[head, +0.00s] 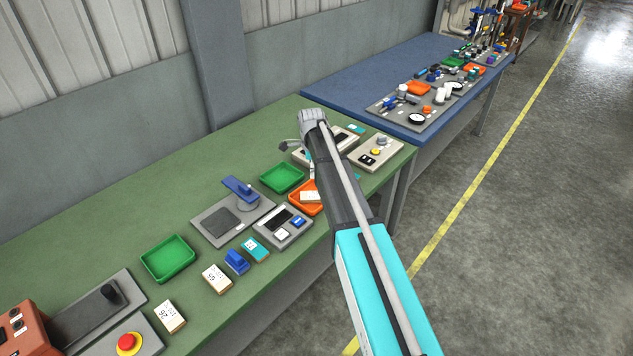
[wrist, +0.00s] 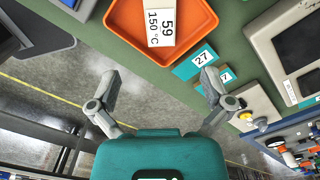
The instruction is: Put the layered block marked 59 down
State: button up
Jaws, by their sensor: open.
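The layered block marked 59 (wrist: 160,22) has a white label that also reads 150 °C. It lies in an orange tray (wrist: 122,24), and its far end is cut off by the wrist picture's top edge. In the head view the pale block (head: 309,196) shows in the orange tray (head: 297,202), partly behind my arm. My gripper (wrist: 160,80) is open and empty, its two fingers spread apart. In the wrist view the block lies beyond the fingertips, clear of both. In the head view my arm hides much of the gripper.
A teal block marked 27 (wrist: 195,62) sits beside the tray. The green bench (head: 150,215) has bare room towards the wall.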

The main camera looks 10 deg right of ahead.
jog(key=s+n, duration=1.9)
jog(key=s, duration=1)
jog(key=shift+n, duration=0.4)
